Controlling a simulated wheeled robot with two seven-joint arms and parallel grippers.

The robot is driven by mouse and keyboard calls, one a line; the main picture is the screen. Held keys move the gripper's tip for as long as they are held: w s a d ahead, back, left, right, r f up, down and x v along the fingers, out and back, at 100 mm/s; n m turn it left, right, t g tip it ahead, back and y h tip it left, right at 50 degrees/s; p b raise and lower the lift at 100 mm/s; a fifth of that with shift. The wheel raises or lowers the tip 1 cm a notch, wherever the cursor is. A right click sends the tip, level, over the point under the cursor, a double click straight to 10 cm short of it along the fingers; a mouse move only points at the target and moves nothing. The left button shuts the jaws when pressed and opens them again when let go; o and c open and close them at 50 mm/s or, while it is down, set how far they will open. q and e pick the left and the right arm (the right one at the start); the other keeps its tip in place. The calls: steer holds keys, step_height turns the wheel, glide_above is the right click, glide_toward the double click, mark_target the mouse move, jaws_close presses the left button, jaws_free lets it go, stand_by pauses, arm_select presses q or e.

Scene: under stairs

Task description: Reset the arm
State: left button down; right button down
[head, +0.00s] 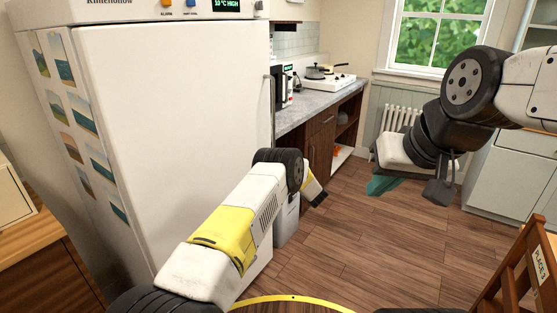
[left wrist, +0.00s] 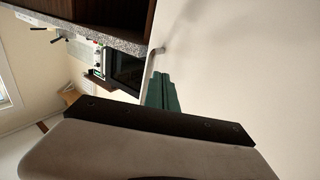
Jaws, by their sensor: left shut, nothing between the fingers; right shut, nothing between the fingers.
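My left arm (head: 230,230), white with a yellow panel, reaches in front of the fridge in the head view. Its far end points down and away, and its fingers are hidden there. In the left wrist view the green fingers of my left gripper (left wrist: 161,93) show together, shut and empty, with the white fridge front filling the right side. My right arm (head: 470,95) comes in from the right, bent and raised over the floor. My right gripper (head: 384,186), with teal fingers, hangs shut and empty.
The white fridge (head: 170,130) stands at left, its door shut. A counter (head: 315,108) with a hob and pan (head: 318,72) lies behind. A wooden chair (head: 515,270) stands at lower right, and a pale cabinet (head: 510,170) at right. The middle floor (head: 370,245) is clear.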

arm_select(q)
steer(key=d+r+m+h, duration=0.15)
steer(key=r+h, duration=0.25)
steer(key=r, duration=0.7)
steer(key=d+r+m+h, duration=0.15)
steer(key=r+h, duration=0.25)
steer(key=r, duration=0.7)
steer(key=s+a+r+m+g+h, duration=0.25)
steer(key=s+r+h, duration=0.25)
steer(key=s+r, duration=1.2)
steer(key=s+a+f+g, duration=0.2)
steer(key=s+a+f, duration=0.1)
steer(key=s, duration=1)
steer(key=s+a+f+m+g, duration=0.1)
steer(key=s+a+f+g, duration=0.1)
steer(key=s, duration=1.1)
steer(key=s+a+f+g+y, duration=0.1)
steer(key=s+a+f+g, duration=0.1)
steer(key=s, duration=1.1)
step_height(320, 180, down, 2)
steer(key=shift+s+a+f, duration=0.25)
steer(key=shift+s+a, duration=0.05)
steer(key=shift+a, duration=0.5)
steer(key=shift+m+g, duration=0.25)
